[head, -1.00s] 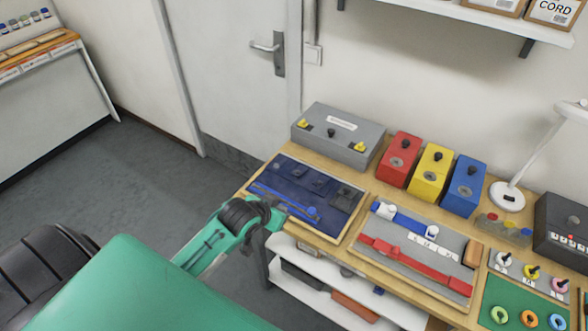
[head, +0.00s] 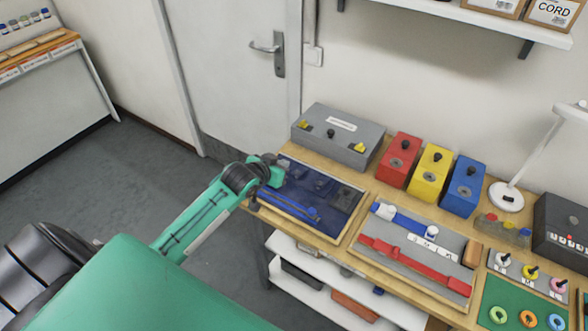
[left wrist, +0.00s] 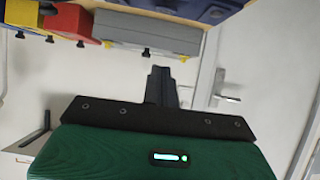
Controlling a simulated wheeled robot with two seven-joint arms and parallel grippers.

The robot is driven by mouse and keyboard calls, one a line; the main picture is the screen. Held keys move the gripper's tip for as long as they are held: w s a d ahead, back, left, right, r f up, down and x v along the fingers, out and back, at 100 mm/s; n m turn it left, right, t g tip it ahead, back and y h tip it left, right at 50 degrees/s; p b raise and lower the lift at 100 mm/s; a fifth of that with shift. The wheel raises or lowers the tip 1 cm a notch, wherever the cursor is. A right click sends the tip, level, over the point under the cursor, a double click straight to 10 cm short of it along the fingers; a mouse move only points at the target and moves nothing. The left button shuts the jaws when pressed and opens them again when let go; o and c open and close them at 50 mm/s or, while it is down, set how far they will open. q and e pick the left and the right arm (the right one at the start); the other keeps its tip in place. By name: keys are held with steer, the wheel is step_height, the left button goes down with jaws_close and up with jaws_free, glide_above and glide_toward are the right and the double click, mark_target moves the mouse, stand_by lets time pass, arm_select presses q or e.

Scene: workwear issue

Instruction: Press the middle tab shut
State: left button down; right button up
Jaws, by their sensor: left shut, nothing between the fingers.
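A dark blue fabric panel (head: 300,213) in a wooden frame lies at the left end of the bench. Dark tabs show along its far half, the middle tab (head: 320,184) among them; whether it is raised or flat is too small to tell. A lighter blue strip (head: 290,208) crosses the near half. My left gripper (head: 281,173) is shut and empty, at the panel's far left corner, left of the middle tab; contact cannot be told. In the left wrist view its shut fingers (left wrist: 161,84) point toward the panel's edge (left wrist: 185,8). My right gripper is not in view.
A grey box (head: 345,150) with yellow latches stands behind the panel. Red (head: 399,160), yellow and blue boxes stand to its right. A grey board (head: 420,270) with blue and red straps lies right of the panel. A door (head: 235,80) is behind.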

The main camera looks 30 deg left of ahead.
arm_select(q)
steer(key=p, duration=0.2)
glide_above(296, 173)
step_height(296, 173, down, 4)
steer(key=shift+f, duration=0.1)
steer(key=shift+s+f+p, duration=0.2)
steer(key=shift+f+p, duration=0.2)
steer(key=shift+f, duration=0.25)
steer(key=shift+s+f+p, duration=0.15)
steer(key=shift+f+p, duration=0.25)
steer(key=shift+f, duration=0.2)
steer(key=shift+s+f, duration=0.2)
steer(key=shift+f, duration=0.5)
steer(key=shift+f, duration=0.1)
steer(key=shift+s+a+f+t+b, duration=0.1)
steer(key=shift+s+f+t+b, duration=0.25)
steer(key=shift+f+t+b, duration=0.6)
steer(key=shift+s+r+g, duration=0.15)
steer(key=shift+r+g, duration=0.05)
steer(key=shift+g, duration=0.05)
